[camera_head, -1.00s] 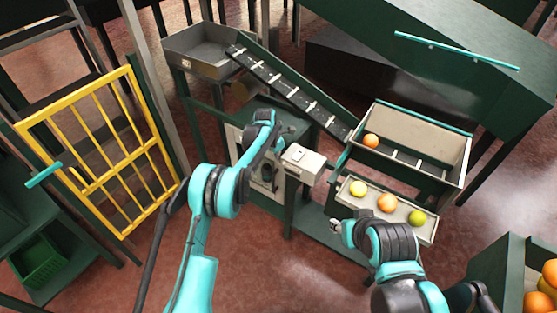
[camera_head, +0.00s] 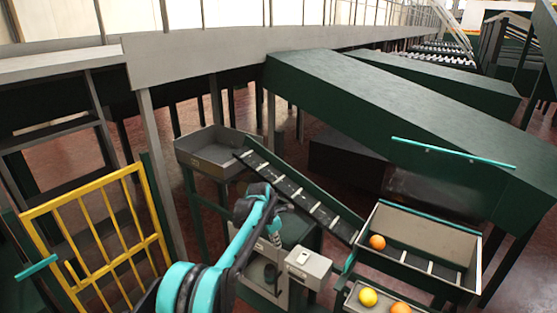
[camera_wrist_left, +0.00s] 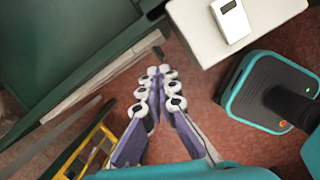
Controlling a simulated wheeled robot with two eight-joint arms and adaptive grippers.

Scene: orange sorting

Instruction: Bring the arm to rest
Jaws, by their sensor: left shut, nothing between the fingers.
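My left arm comes in from the bottom of the head view, and its gripper (camera_head: 276,232) hangs beside the grey-white control box (camera_head: 308,264), partly hidden by the arm. In the left wrist view the two purple fingers with white round joints (camera_wrist_left: 160,74) are together at their tips, with nothing between them. The control box (camera_wrist_left: 250,18) lies beyond the fingertips there, apart from them. My right gripper is outside both current views.
An inclined conveyor (camera_head: 300,196) runs between a grey tray (camera_head: 212,150) and a bin (camera_head: 440,237) holding one orange (camera_head: 377,242). A lower tray holds a yellow fruit (camera_head: 368,297) and an orange fruit (camera_head: 400,308). A yellow barred gate (camera_head: 100,240) stands left.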

